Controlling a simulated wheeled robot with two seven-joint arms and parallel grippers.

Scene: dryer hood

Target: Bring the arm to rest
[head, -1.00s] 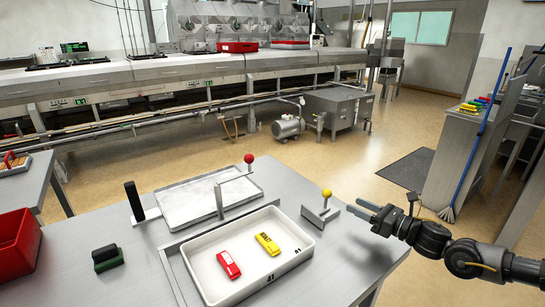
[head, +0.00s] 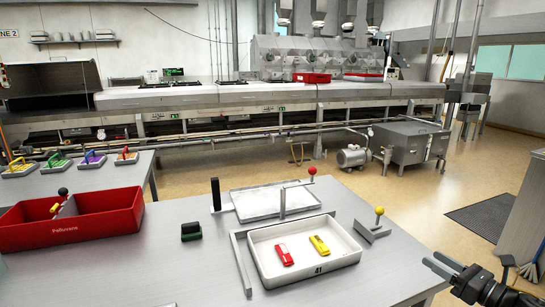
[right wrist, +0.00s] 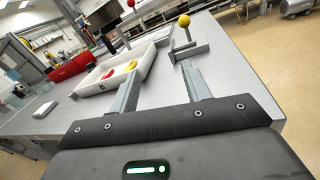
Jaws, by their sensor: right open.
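My right gripper (head: 436,262) is at the right edge of the head view, beside the table's right side. In the right wrist view its two fingers (right wrist: 160,92) are spread apart with nothing between them. A white tray (head: 345,258) marked 41 stands on the grey table (head: 160,262). It holds a red toy car (head: 284,254) and a yellow toy car (head: 319,245). A yellow-knobbed lever (head: 379,211) stands to the right of the tray, apart from the gripper. My left gripper is not in view.
Behind the tray are a shallow metal tray (head: 245,212), a red-knobbed lever (head: 311,171) and a black upright handle (head: 216,194). A dark-green block (head: 191,231) and a red crate (head: 100,231) stand to the left. The table's front is clear.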

